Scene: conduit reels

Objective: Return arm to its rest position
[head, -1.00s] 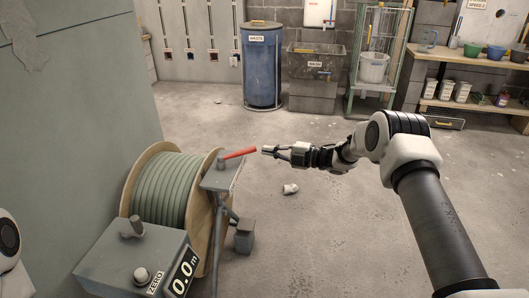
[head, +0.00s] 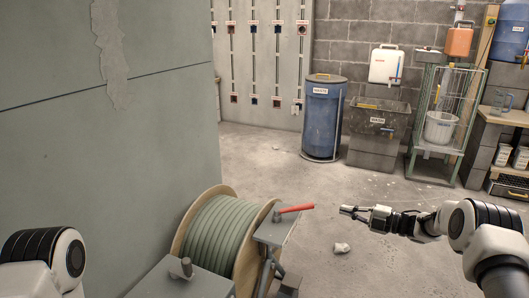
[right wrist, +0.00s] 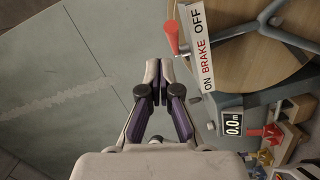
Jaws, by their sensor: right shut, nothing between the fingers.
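My right gripper (head: 346,210) shows in the head view at the end of the white and black right arm. It points left, with its tips a little right of the red brake lever (head: 296,209) and apart from it. In the right wrist view its fingers (right wrist: 158,66) are together and empty. The lever also shows there end-on (right wrist: 171,36), beside a plate marked ON BRAKE OFF (right wrist: 207,50). My left arm shows only as a white and black joint at the lower left of the head view; its gripper is out of view.
A wooden reel (head: 184,262) wound with green conduit (head: 222,228) stands below and left of the lever. A grey wall panel (head: 110,130) rises at the left. A display (right wrist: 233,125) reads 0.0 m. Open floor lies behind, with a small pale lump (head: 342,248) on it.

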